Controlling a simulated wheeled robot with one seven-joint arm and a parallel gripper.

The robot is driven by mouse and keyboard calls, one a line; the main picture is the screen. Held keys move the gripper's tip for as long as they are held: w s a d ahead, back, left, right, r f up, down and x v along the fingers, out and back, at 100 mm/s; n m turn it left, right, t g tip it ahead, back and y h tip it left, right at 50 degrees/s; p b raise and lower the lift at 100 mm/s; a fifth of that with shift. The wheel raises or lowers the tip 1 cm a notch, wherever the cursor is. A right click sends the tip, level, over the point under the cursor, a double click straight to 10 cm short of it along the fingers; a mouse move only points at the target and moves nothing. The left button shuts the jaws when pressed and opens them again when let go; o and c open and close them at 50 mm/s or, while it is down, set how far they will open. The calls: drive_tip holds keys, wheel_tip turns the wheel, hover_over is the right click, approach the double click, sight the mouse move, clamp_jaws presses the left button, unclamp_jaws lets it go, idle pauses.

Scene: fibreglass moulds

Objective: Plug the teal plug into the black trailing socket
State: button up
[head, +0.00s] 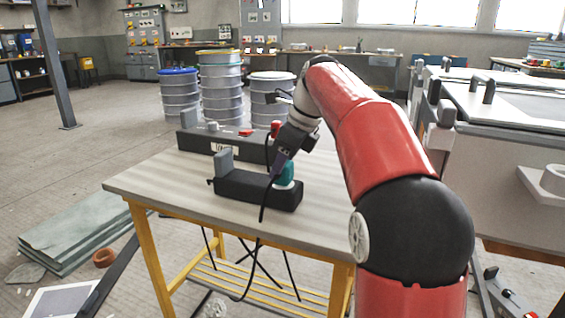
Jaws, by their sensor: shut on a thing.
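The black trailing socket (243,189) lies near the front of the table, with a grey plug (224,161) upright at its left end. The teal plug (287,174) is upright at the right end of the socket, its lower part against the top face. I cannot tell whether it is fully seated. My gripper (278,168) comes down from the upper right and is shut on the teal plug. The fingertips are small and partly lost against the plug and its dark cable. The plug's pins are hidden.
A second black socket strip (200,143) stands behind on the wooden table (150,187), with grey, white and red items on it. The table's left part is clear. Drums (219,95) stand beyond.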

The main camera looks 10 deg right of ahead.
drive_tip(key=shift+f, duration=0.2)
drive_tip(key=o, duration=1)
drive_tip(key=p+v, duration=0.2)
drive_tip(key=v, duration=0.5)
drive_tip(key=shift+r, duration=0.35)
drive_tip(key=shift+s, duration=0.1)
